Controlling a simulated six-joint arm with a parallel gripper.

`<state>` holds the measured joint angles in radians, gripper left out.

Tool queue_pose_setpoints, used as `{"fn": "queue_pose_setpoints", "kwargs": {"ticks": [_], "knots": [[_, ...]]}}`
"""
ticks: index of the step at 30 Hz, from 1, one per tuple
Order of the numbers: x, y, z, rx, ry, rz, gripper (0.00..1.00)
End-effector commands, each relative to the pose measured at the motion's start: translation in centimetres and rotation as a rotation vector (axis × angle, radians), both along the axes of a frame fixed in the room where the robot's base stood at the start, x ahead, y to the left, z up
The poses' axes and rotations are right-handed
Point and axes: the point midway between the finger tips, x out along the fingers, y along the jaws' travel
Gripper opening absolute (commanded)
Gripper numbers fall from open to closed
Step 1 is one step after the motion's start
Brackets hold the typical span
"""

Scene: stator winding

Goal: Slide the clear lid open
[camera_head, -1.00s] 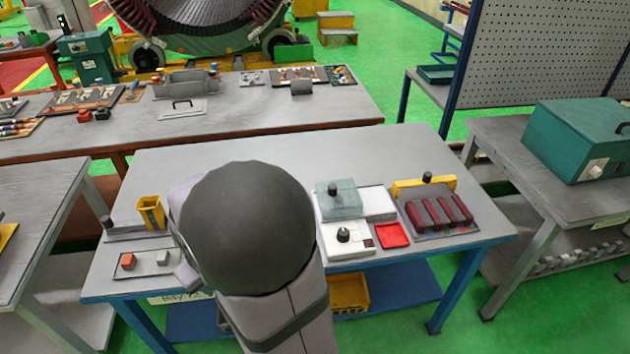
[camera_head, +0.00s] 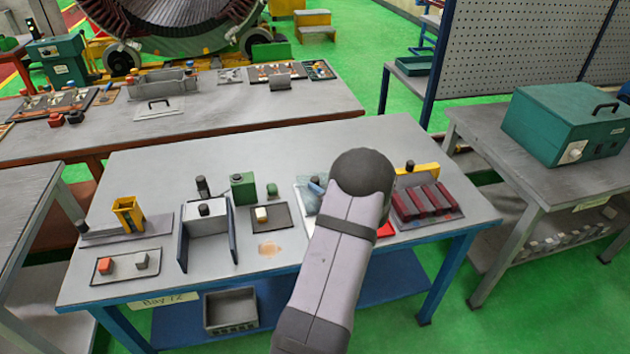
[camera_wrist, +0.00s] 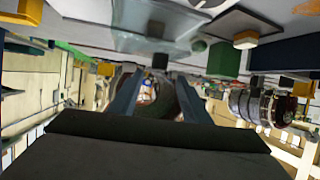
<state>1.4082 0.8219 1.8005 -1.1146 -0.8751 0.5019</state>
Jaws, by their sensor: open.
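The clear lid (camera_wrist: 150,35) with a dark knob (camera_wrist: 155,29) shows at the top of the wrist view, just beyond my fingertips. In the head view a small blue piece, likely a finger, shows beside my arm over the box.
A red tray (camera_head: 408,231) and a rack of dark red bars (camera_head: 425,202) lie right of my arm. To the left stand a green block (camera_head: 243,188), a small tray with a cream block (camera_head: 262,214) and a grey fixture (camera_head: 205,222). The back of the table is clear.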

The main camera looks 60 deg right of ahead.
Motion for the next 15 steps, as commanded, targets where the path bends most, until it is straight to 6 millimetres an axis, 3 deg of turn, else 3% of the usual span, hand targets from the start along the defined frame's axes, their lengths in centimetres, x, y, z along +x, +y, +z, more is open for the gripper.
{"fn": "queue_pose_setpoints", "kwargs": {"ticks": [8, 15], "knots": [[0.0, -0.3, -0.1, 0.0, -0.008, 0.002, 0.43], [1.8, -1.3, -0.9, 0.0, -0.006, 0.003, 0.43]]}}
